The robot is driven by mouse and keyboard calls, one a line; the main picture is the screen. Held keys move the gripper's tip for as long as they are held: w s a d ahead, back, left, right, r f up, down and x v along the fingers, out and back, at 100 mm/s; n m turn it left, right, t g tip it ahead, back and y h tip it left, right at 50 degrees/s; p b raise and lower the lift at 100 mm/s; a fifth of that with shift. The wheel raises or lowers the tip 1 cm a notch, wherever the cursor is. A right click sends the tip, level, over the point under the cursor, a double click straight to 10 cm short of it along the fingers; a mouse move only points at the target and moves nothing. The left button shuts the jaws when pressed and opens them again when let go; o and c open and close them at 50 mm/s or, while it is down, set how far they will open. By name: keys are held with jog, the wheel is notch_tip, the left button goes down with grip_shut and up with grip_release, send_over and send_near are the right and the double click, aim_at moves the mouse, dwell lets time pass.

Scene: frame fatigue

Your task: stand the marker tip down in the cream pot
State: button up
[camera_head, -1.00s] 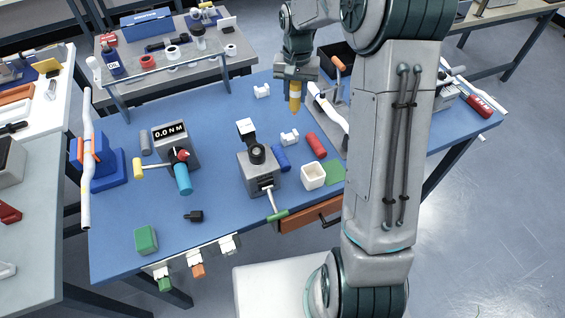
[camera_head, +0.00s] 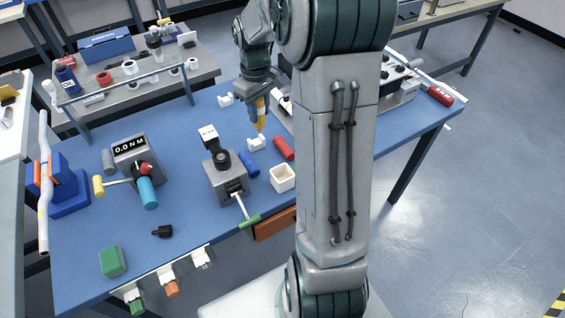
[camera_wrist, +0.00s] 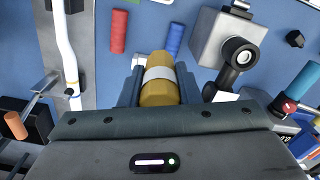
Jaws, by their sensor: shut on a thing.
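My gripper (camera_head: 256,100) is shut on the yellow-orange marker (camera_head: 261,117) and holds it about upright, narrow end down, at the back of the blue bench. The wrist view shows the marker (camera_wrist: 160,85) with a pale band between my fingers (camera_wrist: 158,90); its tip is hard to make out there. The cream pot (camera_head: 283,178), square with an open top, stands on the bench in front of and a little right of my gripper. It looks empty. The pot is not visible in the wrist view.
A grey fixture (camera_head: 226,178) with a green-ended lever stands left of the pot.

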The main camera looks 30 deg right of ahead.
jog(key=s+d+f+n+b, duration=0.2)
jog(key=s+d+n+b, duration=0.1)
jog(key=s+d+n, duration=0.2)
jog(key=s+d+f+n+b, duration=0.2)
jog(key=s+d+n+b, duration=0.2)
jog(key=s+n, duration=0.5)
jog(key=shift+s+d, duration=1.05)
jog(key=shift+f, duration=0.15)
jog(key=shift+w+a+f, duration=1.25)
jog(key=shift+a+f, duration=0.25)
jog(key=shift+f, duration=0.25)
jog(key=shift+w+a+f, duration=1.25)
jog(key=shift+a+f, duration=0.25)
jog(key=shift+f, duration=0.3)
jog(key=shift+w+a+f, duration=1.25)
jog(key=shift+a+f, duration=0.25)
jog(key=shift+f, duration=0.25)
jog(key=shift+f, duration=0.25)
jog(key=o, duration=1.1)
jog(key=shift+c, duration=0.2)
